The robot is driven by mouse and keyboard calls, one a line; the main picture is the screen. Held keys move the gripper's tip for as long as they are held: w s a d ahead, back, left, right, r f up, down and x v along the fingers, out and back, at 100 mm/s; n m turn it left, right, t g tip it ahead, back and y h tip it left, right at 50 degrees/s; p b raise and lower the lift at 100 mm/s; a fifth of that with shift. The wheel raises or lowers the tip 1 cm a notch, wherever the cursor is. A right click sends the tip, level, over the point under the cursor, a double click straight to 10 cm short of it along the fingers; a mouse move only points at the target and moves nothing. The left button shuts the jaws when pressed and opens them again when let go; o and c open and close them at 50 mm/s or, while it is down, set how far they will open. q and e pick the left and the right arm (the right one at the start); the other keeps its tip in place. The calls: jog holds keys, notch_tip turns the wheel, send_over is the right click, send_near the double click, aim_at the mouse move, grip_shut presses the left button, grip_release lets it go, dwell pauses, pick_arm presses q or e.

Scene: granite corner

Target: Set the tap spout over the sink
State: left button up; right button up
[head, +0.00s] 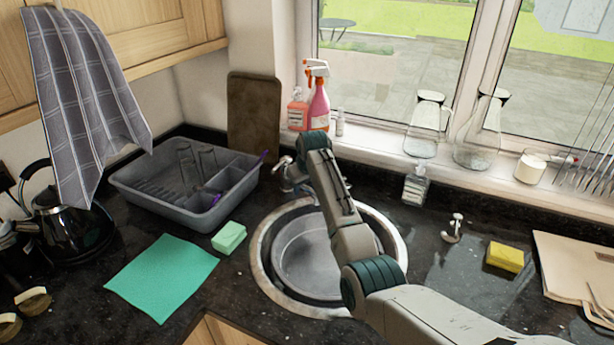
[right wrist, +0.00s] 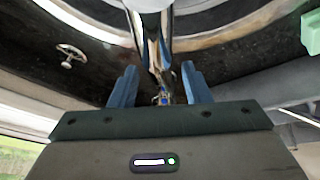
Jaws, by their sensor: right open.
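The chrome tap (head: 288,172) stands at the back left rim of the round steel sink (head: 290,255). My right arm reaches across the sink, hiding part of the tap and any view of its spout's end. In the right wrist view, my right gripper (right wrist: 160,88) is open, with one blue finger on each side of the chrome tap spout (right wrist: 152,45). Gaps show between spout and fingers. The spout runs towards the sink rim (right wrist: 222,38); I cannot tell exactly where its tip lies. My left gripper is not in view.
A grey dish rack (head: 165,200) with glasses stands left of the tap. A green sponge (head: 229,237) and teal cloth (head: 162,277) lie left of the sink. Spray bottles (head: 318,105) stand behind the tap.

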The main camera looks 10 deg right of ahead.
jog(key=b+v, duration=0.2)
jog(key=v, duration=0.6)
jog(key=shift+s+r, duration=0.1)
jog(key=shift+r, duration=0.15)
